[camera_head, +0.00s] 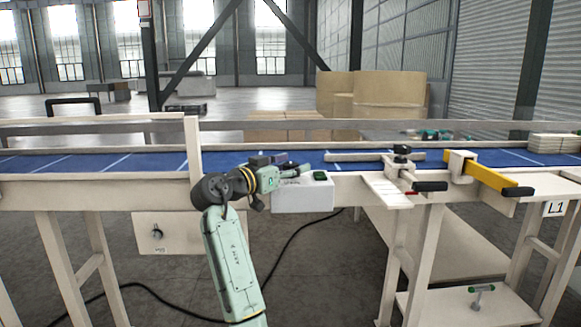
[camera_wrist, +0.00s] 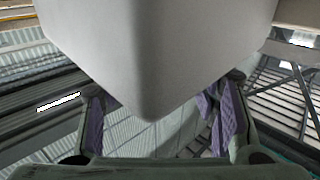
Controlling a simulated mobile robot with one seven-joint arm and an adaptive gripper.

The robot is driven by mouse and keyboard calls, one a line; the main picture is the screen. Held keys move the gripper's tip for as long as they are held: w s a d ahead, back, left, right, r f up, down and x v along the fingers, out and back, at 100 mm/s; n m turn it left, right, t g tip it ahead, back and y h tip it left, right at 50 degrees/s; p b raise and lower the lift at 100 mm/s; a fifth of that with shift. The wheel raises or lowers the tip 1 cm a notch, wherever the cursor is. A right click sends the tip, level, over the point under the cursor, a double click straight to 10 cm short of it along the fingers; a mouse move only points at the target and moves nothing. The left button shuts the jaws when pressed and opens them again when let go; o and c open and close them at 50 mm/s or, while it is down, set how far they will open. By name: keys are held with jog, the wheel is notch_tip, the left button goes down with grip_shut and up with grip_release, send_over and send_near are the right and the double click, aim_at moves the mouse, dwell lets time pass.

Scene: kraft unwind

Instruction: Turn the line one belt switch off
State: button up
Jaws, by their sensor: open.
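A pale grey box (camera_head: 303,195) is mounted on the front rail of the conveyor. A small dark switch with a green face (camera_head: 320,176) sits on its top right; its exact position, on or off, is too small to read. My gripper (camera_head: 298,170) is at the top of the box, just left of the switch; I cannot tell if it touches. In the wrist view, my gripper (camera_wrist: 162,125) is open, with purple-padded fingers on either side of a large pale grey corner (camera_wrist: 155,60), likely the box. The switch does not show there.
The blue belt (camera_head: 110,162) runs behind the box. A yellow bar (camera_head: 485,175) and black-handled clamps (camera_head: 430,187) stand to the right. An L1 sign (camera_head: 554,209) hangs at far right. A panel with a black knob (camera_head: 157,234) is at lower left. A black cable crosses the floor.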

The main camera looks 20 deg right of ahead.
jog(key=v, duration=1.2)
